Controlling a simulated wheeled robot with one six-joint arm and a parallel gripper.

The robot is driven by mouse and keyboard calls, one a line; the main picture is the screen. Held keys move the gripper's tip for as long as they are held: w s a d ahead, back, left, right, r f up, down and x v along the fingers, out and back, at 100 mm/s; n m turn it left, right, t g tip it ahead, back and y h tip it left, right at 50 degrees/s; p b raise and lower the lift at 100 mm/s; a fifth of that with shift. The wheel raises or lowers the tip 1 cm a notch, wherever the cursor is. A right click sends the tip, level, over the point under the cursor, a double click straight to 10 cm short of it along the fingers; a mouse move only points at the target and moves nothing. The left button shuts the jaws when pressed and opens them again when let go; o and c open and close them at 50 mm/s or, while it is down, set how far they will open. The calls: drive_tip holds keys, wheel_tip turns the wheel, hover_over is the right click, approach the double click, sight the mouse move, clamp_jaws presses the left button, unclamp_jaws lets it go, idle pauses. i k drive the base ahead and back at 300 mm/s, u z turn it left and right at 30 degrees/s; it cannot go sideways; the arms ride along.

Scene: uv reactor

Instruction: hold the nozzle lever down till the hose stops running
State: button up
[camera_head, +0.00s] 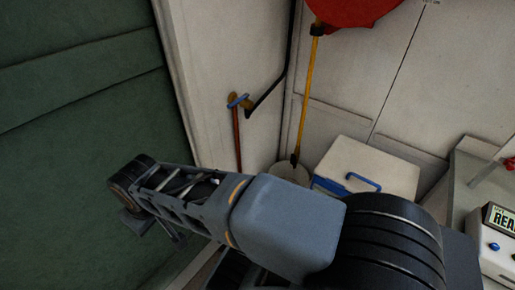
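A yellow hose (309,80) hangs from a red reel (352,8) at the top. Its black lower end (295,160), which looks like the nozzle, sits at the mouth of a pale bucket (286,170). I cannot make out a lever on it, nor whether water runs. My arm crosses the foreground and hides the bucket's lower part. My gripper (140,222) seems to be the small grey part under the wrist at the left, well apart from the nozzle. Its fingers are not clear, and I see nothing held.
A brass tap with a blue handle (238,101) is on the wall, with a reddish-brown pipe or hose (237,140) below. A white box with a blue handle (370,168) stands right of the bucket. A device with a display (497,240) is at the right edge. A green surface (75,110) fills the left.

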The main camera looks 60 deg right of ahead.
sight(294, 157)
drive_tip(key=z, duration=2.5)
drive_tip(key=k, duration=1)
drive_tip(key=z, duration=0.75)
drive_tip(key=i, duration=1.2)
drive_tip(key=u, duration=0.1)
